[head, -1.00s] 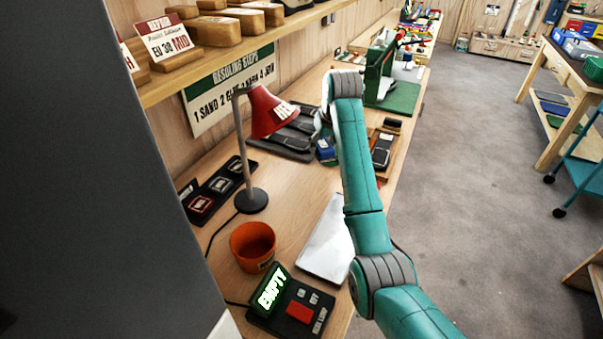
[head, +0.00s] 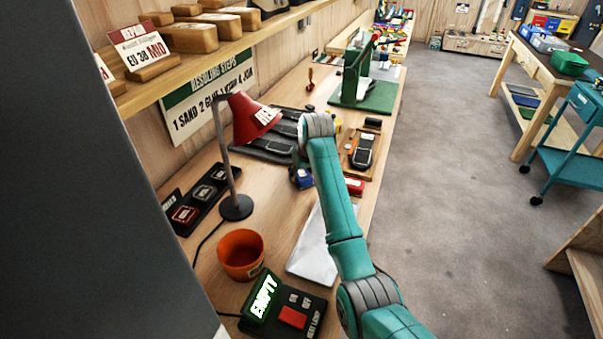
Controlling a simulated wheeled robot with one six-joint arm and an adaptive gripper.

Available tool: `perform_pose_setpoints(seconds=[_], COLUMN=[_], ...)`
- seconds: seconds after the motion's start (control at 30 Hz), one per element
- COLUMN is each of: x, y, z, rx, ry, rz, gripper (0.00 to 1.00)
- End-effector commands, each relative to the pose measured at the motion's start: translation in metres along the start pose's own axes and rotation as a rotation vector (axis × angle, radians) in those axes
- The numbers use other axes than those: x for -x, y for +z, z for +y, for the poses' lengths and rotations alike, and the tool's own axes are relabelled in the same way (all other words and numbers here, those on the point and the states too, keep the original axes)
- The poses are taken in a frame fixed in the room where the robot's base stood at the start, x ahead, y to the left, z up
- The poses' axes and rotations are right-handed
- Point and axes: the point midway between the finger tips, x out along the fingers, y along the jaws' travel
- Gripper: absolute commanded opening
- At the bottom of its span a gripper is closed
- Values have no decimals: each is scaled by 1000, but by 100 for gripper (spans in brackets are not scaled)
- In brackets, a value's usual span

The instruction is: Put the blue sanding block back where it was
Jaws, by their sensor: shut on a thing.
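The blue sanding block (head: 304,181) shows as a small blue shape at the end of my arm, over the workbench to the right of the red lamp. My gripper (head: 300,172) is shut on it. The fingers are small, dark and partly hidden by my wrist, so their exact hold is unclear. I cannot tell how far the block is above the bench (head: 275,215).
A red lamp (head: 250,118) stands left of my gripper, with a black rack (head: 262,150) behind it. A red block (head: 354,187) and a wooden board (head: 349,160) lie to the right. An orange pot (head: 240,254), white sheet (head: 315,262) and control box (head: 284,310) are nearer.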

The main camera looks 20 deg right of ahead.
Motion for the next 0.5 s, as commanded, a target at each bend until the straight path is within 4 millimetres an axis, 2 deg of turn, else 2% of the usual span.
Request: perform_pose_setpoints(seconds=[0.3,0.33,0.43,0.5], x=[-2,-2,-2,-2], y=[1,1,1,1], z=[0,0,0,0], rx=[0,0,0,0], ry=[0,0,0,0], rz=[1,1,1,1], gripper=[17,52,76,76])
